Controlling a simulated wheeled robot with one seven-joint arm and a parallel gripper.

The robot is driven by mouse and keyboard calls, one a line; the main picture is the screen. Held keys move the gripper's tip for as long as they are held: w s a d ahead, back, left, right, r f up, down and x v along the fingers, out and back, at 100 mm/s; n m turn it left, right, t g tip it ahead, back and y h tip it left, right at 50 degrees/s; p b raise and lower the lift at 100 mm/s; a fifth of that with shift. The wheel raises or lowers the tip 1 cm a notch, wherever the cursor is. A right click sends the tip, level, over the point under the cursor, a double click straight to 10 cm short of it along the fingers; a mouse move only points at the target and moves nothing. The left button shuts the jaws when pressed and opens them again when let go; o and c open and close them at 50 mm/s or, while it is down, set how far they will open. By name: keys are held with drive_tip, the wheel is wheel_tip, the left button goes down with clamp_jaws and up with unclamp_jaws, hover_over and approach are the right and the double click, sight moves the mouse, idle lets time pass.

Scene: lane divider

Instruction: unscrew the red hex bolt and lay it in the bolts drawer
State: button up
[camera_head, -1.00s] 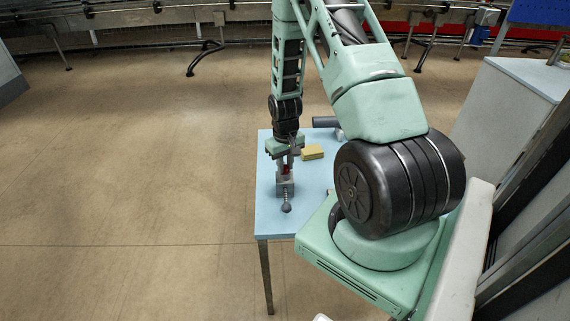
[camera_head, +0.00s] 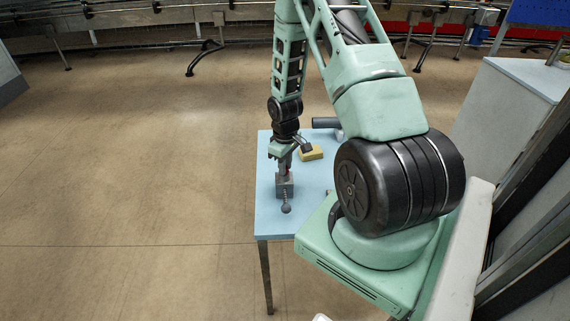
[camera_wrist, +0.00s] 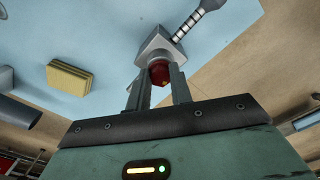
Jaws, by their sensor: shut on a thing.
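The red hex bolt (camera_wrist: 160,73) shows between my two fingertips in the wrist view, right against a grey metal block (camera_wrist: 157,48). My gripper (camera_wrist: 159,84) is shut on its head. In the head view my gripper (camera_head: 286,168) points down over the same block (camera_head: 285,188) on the light blue table (camera_head: 268,215). The fingers hide part of the bolt, and how far its shank sits in the block cannot be seen. The bolts drawer cannot be made out in either view.
A ribbed handle (camera_wrist: 187,25) sticks out from the block, ending in a dark ball (camera_head: 286,208) near the table front. A yellow block (camera_head: 312,152) and a dark cylinder (camera_head: 326,122) lie behind and right. Open floor (camera_head: 130,170) spreads left.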

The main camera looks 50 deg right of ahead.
drive_tip(key=shift+s, duration=0.1)
drive_tip(key=shift+n, duration=1)
drive_tip(key=o, duration=0.5)
drive_tip(key=shift+m, duration=2.6)
drive_tip(key=shift+m, duration=0.6)
drive_tip(key=shift+a+m, duration=0.1)
drive_tip(key=shift+m, duration=1.9)
